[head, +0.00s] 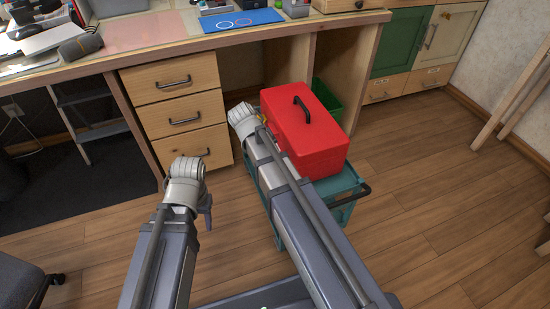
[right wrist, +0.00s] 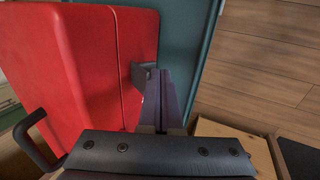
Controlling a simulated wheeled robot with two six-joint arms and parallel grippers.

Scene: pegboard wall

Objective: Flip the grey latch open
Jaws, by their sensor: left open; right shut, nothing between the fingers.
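The red toolbox (head: 305,135) sits on a teal cart (head: 345,187) with its lid down and its black handle on top. The grey latch (right wrist: 141,75) shows in the right wrist view, on the toolbox's side by the lid seam. My right gripper (right wrist: 163,82) is shut and empty, its fingertips right at the latch and partly covering it. I cannot tell whether they touch. In the head view my right arm hides the latch and its gripper. My left gripper (head: 206,214) is open and empty, pointing down well left of the cart.
A wooden drawer unit (head: 175,110) stands left of the cart under the workbench (head: 100,60). A green bin (head: 328,103) is behind the toolbox. Black cart handle (head: 350,195) sticks out at the right. The wooden floor (head: 430,200) is clear to the right.

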